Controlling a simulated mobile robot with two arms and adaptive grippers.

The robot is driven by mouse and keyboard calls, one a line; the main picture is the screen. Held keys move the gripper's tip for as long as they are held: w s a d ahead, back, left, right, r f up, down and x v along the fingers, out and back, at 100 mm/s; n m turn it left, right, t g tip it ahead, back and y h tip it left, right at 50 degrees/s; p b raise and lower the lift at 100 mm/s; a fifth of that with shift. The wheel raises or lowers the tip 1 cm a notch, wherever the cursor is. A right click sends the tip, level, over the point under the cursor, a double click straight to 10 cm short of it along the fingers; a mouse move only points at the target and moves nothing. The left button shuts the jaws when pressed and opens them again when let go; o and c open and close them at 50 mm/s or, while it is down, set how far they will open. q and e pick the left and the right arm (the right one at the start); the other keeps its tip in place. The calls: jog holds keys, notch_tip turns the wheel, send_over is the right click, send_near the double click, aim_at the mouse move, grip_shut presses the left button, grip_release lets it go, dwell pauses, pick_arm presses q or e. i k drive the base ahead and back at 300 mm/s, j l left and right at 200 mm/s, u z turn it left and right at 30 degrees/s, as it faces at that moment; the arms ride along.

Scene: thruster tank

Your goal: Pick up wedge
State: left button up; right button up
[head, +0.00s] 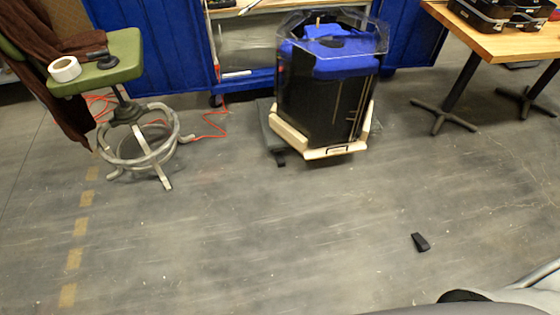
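A small black wedge (420,242) lies on the grey floor, right of the middle and low in the head view. It lies alone, with bare floor around it. A second small dark piece (280,158) shows on the floor by the base of the black tank (322,112); I cannot tell whether it is also a wedge. Neither of my grippers shows in the head view. Parts at the bottom right edge seem to be my own body.
The tank has a blue top and a pale wooden base. A green stool (120,62) holding white tape (65,68) stands at left, with orange cord (210,122) beside it. A wooden table (505,42) stands at upper right. The middle floor is clear.

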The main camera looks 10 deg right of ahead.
aim_at(280, 160)
jog(key=i+l+z, duration=0.25)
jog(key=i+l, duration=0.6)
jog(key=i, duration=0.1)
